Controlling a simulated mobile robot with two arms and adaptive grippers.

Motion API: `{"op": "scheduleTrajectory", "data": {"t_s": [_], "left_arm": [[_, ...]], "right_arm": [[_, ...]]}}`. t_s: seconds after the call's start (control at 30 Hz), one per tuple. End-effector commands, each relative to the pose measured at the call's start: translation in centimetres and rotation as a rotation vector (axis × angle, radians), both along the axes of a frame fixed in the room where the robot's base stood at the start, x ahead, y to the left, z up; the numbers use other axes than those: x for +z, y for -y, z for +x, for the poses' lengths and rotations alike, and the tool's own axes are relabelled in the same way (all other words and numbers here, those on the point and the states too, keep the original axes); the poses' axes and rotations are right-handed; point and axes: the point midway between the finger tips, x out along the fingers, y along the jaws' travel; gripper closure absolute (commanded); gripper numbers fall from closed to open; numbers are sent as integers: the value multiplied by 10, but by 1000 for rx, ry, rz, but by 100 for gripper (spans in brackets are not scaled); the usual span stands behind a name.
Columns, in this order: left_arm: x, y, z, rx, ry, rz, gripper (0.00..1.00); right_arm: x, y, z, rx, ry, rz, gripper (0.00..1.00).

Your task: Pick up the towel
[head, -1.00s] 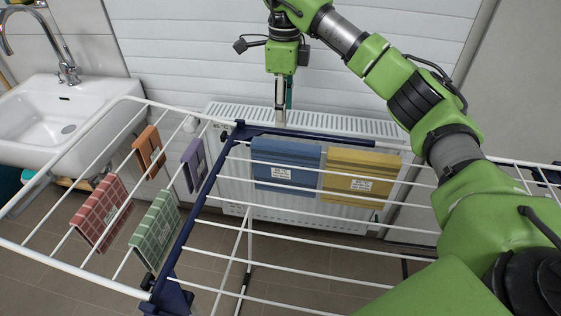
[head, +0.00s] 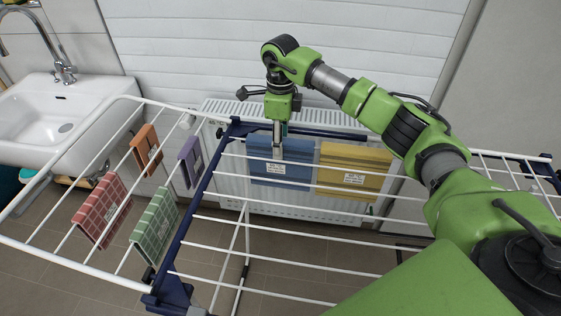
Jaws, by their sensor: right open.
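Several towels hang on the white drying rack (head: 300,240). A blue towel (head: 290,175) with a white label hangs over the rails near the back, beside a yellow towel (head: 352,170). An orange towel (head: 146,148), a purple towel (head: 191,160), a red checked towel (head: 102,208) and a green checked towel (head: 156,226) hang on the left wing. My right gripper (head: 278,150) points down at the blue towel's left half, its fingers overlapping the towel's upper part in the picture. It is open; the fingers show nearly edge-on, and contact cannot be told. My left gripper is out of view.
A white radiator (head: 225,107) stands right behind the rack, against the white wall. A sink (head: 45,125) with a tap is at the left. The front rails of the rack are bare, with tiled floor below.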

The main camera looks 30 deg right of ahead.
Motion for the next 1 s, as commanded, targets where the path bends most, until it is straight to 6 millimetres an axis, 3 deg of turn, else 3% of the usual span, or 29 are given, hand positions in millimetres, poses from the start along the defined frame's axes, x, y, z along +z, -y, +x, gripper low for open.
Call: {"op": "scheduleTrajectory", "data": {"t_s": [0.13,0.17,0.3,0.33,0.73,1.0], "left_arm": [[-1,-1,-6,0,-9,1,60],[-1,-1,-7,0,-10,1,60],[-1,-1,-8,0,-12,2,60],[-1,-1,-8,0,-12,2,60],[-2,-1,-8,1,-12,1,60],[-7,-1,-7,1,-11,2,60]], "right_arm": [[0,0,0,0,0,0,54],[0,0,0,0,0,0,59],[0,0,0,0,0,0,96],[0,0,0,0,0,0,100],[5,0,1,0,1,0,100],[37,0,2,-1,6,1,100]]}}
